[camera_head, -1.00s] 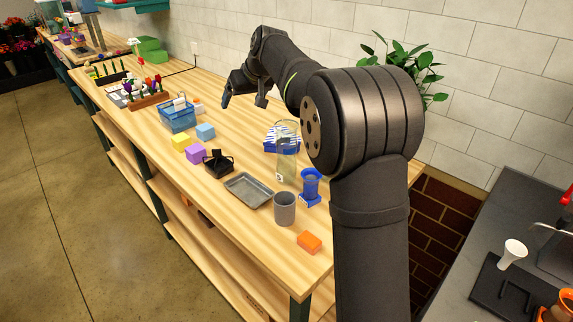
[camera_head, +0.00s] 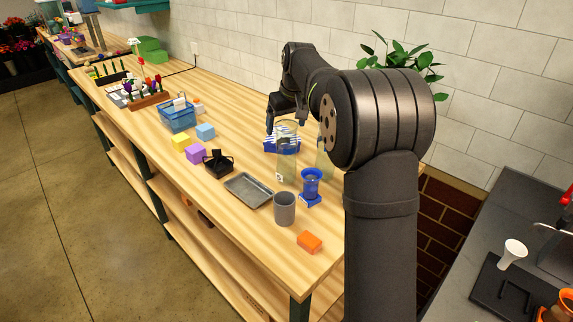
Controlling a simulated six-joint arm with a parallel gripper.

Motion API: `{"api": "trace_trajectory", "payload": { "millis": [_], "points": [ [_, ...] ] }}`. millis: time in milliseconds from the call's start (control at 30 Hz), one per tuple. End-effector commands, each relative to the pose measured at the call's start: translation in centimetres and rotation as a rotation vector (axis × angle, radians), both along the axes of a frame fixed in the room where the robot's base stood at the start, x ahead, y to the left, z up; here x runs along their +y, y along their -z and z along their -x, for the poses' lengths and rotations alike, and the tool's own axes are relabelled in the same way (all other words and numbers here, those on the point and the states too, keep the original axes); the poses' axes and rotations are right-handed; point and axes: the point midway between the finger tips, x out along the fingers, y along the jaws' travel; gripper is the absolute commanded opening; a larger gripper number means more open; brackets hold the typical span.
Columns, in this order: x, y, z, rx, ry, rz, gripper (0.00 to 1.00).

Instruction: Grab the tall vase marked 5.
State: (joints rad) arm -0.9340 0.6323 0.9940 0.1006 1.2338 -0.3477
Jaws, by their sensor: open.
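A tall clear glass vase (camera_head: 286,165) stands upright on the wooden workbench. It has a small pale mark low on its side, too small to read. A second clear glass vessel (camera_head: 324,162) stands to its right, partly hidden by my arm, and I see no mark on it. I cannot tell which one bears the 5. My gripper (camera_head: 286,126) points down, open and empty, with its fingers behind and above the first vase in the picture. It appears apart from both vessels.
A blue-and-white item (camera_head: 270,145) sits behind the vase. A blue basket (camera_head: 177,117) and coloured blocks lie left. The bench between basket and vase is mostly clear.

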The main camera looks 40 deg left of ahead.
Motion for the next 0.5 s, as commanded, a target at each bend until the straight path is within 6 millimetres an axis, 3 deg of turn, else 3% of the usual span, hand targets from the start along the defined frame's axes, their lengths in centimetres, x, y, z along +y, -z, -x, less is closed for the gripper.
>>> {"api": "trace_trajectory", "payload": {
  "millis": [267, 500],
  "points": [
    [0.5, 1.6, -0.3, 0.0, 0.0, 0.0, 0.86],
    [1.4, 4.7, -1.2, 0.001, 0.0, 0.0, 0.86]
  ]
}}
